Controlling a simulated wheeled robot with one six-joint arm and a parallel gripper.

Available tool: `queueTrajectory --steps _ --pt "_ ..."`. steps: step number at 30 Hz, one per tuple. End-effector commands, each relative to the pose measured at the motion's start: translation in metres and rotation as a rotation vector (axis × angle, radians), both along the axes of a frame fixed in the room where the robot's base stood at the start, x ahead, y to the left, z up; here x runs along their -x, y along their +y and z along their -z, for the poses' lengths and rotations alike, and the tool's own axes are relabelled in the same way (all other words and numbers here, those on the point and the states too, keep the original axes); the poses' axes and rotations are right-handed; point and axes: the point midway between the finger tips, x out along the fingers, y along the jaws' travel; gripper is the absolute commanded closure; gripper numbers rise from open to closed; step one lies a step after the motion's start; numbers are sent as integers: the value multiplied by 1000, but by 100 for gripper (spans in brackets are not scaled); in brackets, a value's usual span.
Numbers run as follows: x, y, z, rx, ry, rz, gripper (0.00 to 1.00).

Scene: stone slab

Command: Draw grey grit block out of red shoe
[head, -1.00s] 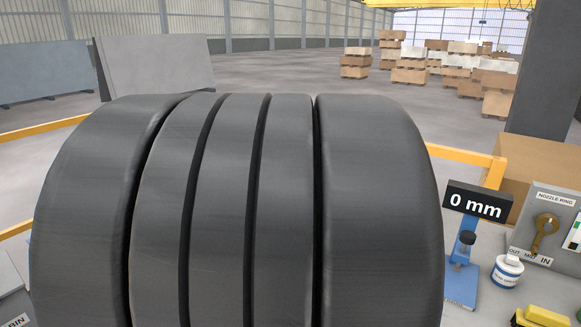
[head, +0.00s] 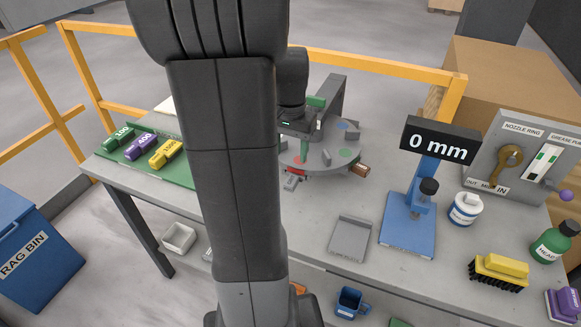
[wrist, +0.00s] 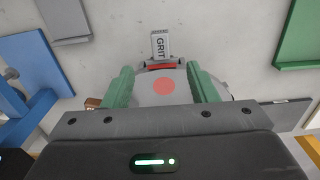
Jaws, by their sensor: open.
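The grey grit block (wrist: 160,45), lettered GRIT, sticks out from the red shoe (wrist: 160,66) at the edge of a grey disc in the wrist view. In the head view the block (head: 291,183) and the red shoe (head: 297,172) are small, at the disc's near edge. My gripper (wrist: 158,73) is open, its two green fingers spread to either side of the red shoe and over the disc. Nothing is between the fingers but the disc and its red dot below. I cannot tell the height of the fingertips above the block.
The grey disc (head: 325,163) carries coloured dots and other small blocks. Green, purple and yellow blocks lie on a green mat (head: 180,172) at left. A grey tray (head: 350,239) and a blue gauge stand (head: 408,225) reading 0 mm are to the right.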

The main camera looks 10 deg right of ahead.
Motion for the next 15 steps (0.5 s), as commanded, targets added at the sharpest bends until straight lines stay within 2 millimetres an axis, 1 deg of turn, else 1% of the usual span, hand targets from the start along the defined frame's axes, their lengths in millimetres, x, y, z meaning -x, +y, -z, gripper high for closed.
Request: queueTrajectory --steps 1,9,12,15 --pt "1 0 12 0 6 0 47" --pt "1 0 64 0 6 -1 47" --pt "1 0 80 -1 4 -1 47" --pt "0 0 91 0 2 -1 47"
